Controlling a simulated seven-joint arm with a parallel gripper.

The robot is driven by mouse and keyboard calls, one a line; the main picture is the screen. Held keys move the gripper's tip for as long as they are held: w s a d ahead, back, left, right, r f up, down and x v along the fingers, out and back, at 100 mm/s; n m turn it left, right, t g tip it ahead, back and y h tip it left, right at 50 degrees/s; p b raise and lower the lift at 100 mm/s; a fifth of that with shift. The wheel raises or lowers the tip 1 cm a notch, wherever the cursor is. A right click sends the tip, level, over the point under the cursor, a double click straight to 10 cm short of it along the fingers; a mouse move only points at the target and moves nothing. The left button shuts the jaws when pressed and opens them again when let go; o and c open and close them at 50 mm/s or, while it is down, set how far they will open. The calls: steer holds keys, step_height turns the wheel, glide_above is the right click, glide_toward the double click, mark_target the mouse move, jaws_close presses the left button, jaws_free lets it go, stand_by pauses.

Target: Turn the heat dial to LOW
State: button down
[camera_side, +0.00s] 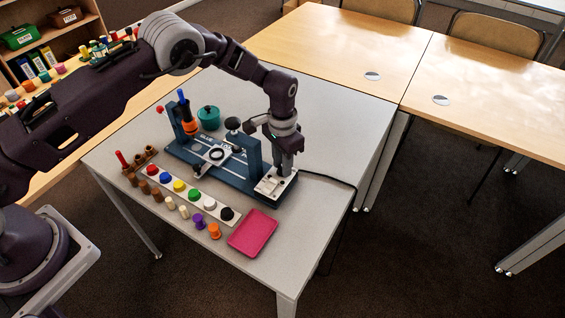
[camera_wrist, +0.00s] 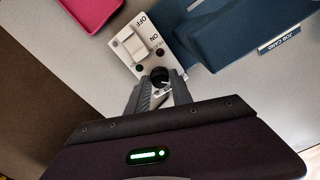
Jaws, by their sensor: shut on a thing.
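The heat dial (camera_wrist: 160,77) is a small round black knob with a light pointer mark, in the wrist view. It sits on the near end of a pale control panel (camera_wrist: 125,32) that also carries a switch marked OFF and ON. My gripper (camera_wrist: 160,92) is shut on the dial, one finger on each side. In the side view my gripper (camera_side: 287,170) points down onto the panel (camera_side: 270,187) at the right end of the blue machine and hides the dial. The dial's LOW marking cannot be read in either view.
The blue machine (camera_side: 185,150) stands left of my gripper. A pink tray (camera_side: 252,233) lies in front of the panel. A black cable (camera_side: 335,181) runs right from the panel. The table's right side is clear.

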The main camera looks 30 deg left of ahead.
steer(key=shift+n, duration=0.6)
steer(key=c, duration=1.4)
jaws_free()
steer(key=shift+c, duration=0.2)
steer(key=shift+r, duration=0.1)
step_height(320, 180, up, 7)
